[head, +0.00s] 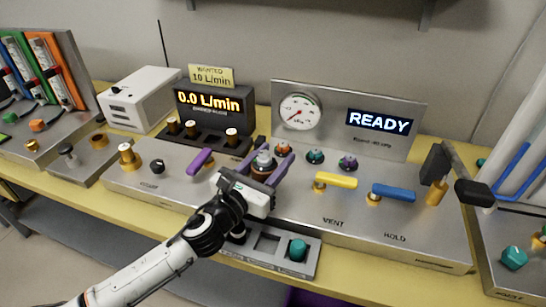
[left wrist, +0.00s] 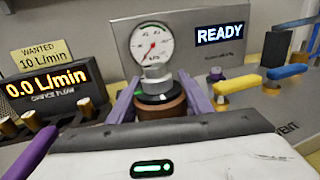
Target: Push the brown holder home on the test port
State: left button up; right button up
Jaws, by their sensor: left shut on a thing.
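The brown holder (head: 262,176) stands upright on the steel bench unit, with a black ring and a silvery cap on top. It also shows in the left wrist view (left wrist: 160,108), below the round gauge. My left gripper (head: 263,158) has its purple fingers on either side of the holder and is shut on it. The test port is not visible; the holder and my gripper cover the spot below. I cannot tell whether there is a gap under the holder. My right gripper is not in view.
A purple lever (head: 200,160) lies left of the gripper. Teal and purple-topped fittings (head: 315,156) stand to its right, then yellow (head: 336,180) and blue (head: 393,192) levers. The gauge (head: 300,112) and READY display (head: 380,122) stand behind. A tray with a teal cap (head: 298,250) lies in front.

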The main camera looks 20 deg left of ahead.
pick_arm(q)
jog(key=shift+f+b, duration=0.3)
jog(key=shift+f, duration=0.1)
jog(key=shift+f+b, duration=0.3)
jog(key=shift+f, duration=0.15)
jog(key=shift+f, duration=0.1)
jog(key=o, duration=1.5)
jog(key=shift+f, duration=0.1)
notch_tip(320, 180, up, 10)
jog(key=p, duration=0.3)
